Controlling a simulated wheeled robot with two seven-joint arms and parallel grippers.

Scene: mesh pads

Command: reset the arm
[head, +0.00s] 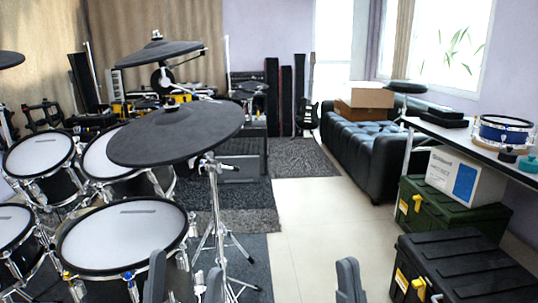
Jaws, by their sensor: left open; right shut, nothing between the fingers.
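My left gripper (186,281) shows at the bottom edge, left of centre, with its two grey fingers apart and nothing seen between them. It appears in front of the drum kit, overlapping the lower right of a white mesh drum pad (115,240). My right gripper (349,281) shows at the bottom edge, right of centre, with its fingers together and empty, over pale floor. Only the finger ends of both grippers are in view; the arms are hidden below the frame.
Black cymbal pads (175,133) on stands and several mesh drums fill the left. Black (465,262) and green (455,205) cases stand at the right, under a table (460,140) bearing a blue drum (503,130). A black sofa (362,150) is behind. The tiled floor (325,225) between is clear.

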